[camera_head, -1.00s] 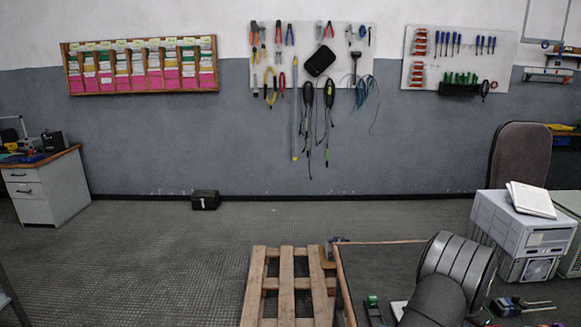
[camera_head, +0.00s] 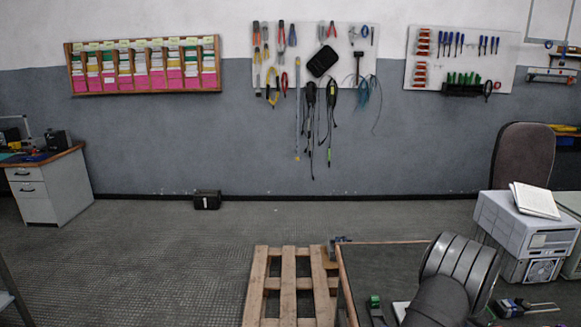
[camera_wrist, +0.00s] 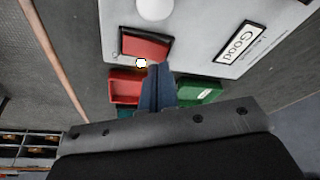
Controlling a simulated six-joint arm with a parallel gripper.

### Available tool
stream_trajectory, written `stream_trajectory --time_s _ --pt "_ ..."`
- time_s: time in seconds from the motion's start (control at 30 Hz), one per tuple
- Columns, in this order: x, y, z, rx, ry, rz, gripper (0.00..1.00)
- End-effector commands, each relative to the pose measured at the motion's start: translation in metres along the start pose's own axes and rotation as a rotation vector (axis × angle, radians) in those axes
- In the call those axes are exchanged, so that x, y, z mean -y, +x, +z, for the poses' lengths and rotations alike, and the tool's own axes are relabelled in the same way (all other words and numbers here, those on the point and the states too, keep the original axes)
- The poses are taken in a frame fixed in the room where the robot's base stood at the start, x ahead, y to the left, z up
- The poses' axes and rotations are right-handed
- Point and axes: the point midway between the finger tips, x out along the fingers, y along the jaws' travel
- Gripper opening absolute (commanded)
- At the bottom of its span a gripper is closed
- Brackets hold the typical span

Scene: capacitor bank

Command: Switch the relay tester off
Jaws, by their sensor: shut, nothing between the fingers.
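In the wrist view, a light grey panel (camera_wrist: 185,45), probably the relay tester, carries a plate reading "Good" (camera_wrist: 238,43) and a white round part (camera_wrist: 155,8). A red, dark-framed part (camera_wrist: 146,45), which looks like a rocker switch, sits at its near edge. I cannot tell its position. A small bright white spot (camera_wrist: 141,63) shows just below it. My gripper (camera_wrist: 155,72) is shut and empty, its tips in the picture just below the red part. Contact cannot be told. In the head view my arm hides the gripper; only a white corner (camera_head: 400,309) shows beside it.
In the wrist view, a red open box (camera_wrist: 125,88) and a green one (camera_wrist: 200,90) lie either side of my fingers. In the head view, a wooden pallet (camera_head: 289,285) stands left of the dark worktop (camera_head: 385,265), and a computer case (camera_head: 525,225) stands right.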

Motion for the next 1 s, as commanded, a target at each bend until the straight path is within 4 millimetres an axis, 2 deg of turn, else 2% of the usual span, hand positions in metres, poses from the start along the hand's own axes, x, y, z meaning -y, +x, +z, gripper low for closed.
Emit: stream_trajectory --time_s 1.0 --pt "0.0 0.0065 0.002 0.0 0.0 0.0 0.0"
